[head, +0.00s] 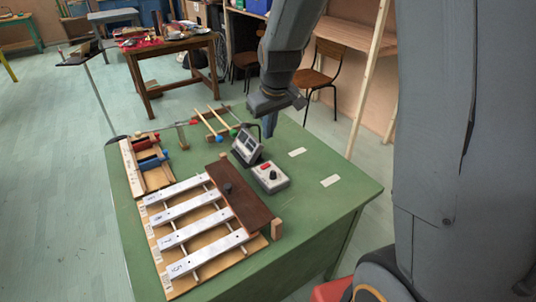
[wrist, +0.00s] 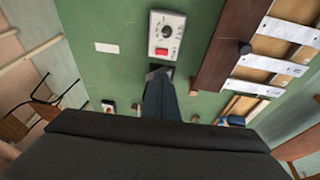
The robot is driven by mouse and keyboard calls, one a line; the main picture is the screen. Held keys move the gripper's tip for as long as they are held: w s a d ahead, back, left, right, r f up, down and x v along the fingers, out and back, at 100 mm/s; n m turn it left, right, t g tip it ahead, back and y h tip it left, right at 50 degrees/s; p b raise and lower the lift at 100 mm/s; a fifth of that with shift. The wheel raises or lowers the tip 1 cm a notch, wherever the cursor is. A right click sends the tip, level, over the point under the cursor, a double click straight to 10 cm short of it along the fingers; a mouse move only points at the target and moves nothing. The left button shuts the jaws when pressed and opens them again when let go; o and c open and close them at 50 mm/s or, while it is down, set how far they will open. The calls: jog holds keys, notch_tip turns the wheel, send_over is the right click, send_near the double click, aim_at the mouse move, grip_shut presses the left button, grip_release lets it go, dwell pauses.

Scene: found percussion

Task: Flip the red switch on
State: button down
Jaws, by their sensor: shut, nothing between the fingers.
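A light grey control box (head: 270,178) stands on the green table, with a red switch (head: 266,166) and a dark knob on its top face. The switch's exact tilt is too small to tell. My gripper (head: 268,133) points down beyond the box, beside a dark meter unit (head: 247,146). In the wrist view my gripper's fingers (wrist: 160,75) are together and empty, just below the box, apart from the switch.
A metal bar instrument (head: 190,222) with a brown wooden board (head: 243,200) lies left of the box. Wooden sticks (head: 212,122) and a board with red and blue parts (head: 146,163) lie farther back. The table (head: 345,199) is clear to the right, except for white labels.

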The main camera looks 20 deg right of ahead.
jog(key=shift+f, duration=0.1)
jog(key=p, duration=0.3)
send_near(267, 164)
jog(key=x, duration=0.5)
jog(key=shift+w+a+f, duration=0.15)
jog(key=shift+f, duration=0.4)
